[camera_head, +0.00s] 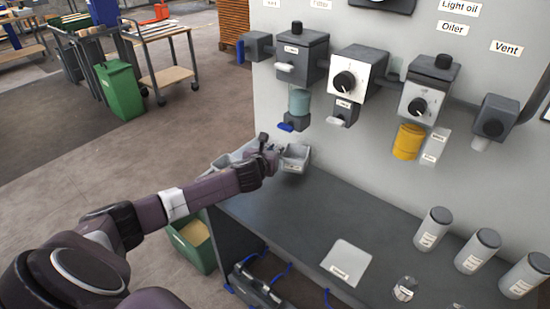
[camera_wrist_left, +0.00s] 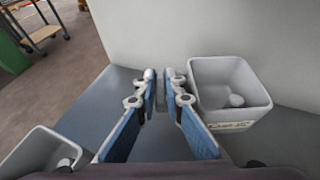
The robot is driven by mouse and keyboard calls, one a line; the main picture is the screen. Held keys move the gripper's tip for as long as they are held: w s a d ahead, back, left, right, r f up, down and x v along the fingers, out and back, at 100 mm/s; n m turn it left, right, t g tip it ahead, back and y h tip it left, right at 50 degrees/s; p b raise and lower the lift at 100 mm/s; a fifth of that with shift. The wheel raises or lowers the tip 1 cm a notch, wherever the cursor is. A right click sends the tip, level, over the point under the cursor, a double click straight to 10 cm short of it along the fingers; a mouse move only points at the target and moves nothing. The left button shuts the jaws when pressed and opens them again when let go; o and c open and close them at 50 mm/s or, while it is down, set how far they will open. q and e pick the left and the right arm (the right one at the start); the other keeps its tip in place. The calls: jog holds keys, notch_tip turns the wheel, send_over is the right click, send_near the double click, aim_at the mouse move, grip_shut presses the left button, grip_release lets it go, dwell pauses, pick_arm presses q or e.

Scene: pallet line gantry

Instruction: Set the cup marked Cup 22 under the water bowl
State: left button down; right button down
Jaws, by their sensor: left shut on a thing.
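My left gripper (camera_head: 270,147) is at the far left end of the grey bench, beside a small grey bin. In the left wrist view, the gripper (camera_wrist_left: 163,82) has its fingers close together. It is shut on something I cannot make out. The water bowl seems to be the teal bowl (camera_head: 299,102) under a wall unit, above and to the right of the gripper. A clear cup (camera_head: 405,289) with a label stands near the bench's front; its marking is too small to read. No cup can be identified as Cup 22. My right gripper is out of view.
The small grey bin (camera_head: 296,157) stands against the wall panel; it also shows in the left wrist view (camera_wrist_left: 248,118). Another bin (camera_wrist_left: 35,153) is at lower left there. Several labelled grey canisters (camera_head: 433,229) stand right. A pale labelled plate (camera_head: 346,260) lies on the bench (camera_head: 300,205).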

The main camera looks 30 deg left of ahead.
pick_arm(q)
jog(key=shift+f, duration=1.55)
jog(key=c, duration=2)
grip_release()
jog(key=shift+c, duration=0.2)
jog(key=shift+r, duration=0.1)
jog(key=shift+s+d+r, duration=0.1)
jog(key=shift+s+d, duration=0.05)
jog(key=shift+s, duration=0.35)
jog(key=v, duration=1.1)
jog(key=shift+r, duration=0.1)
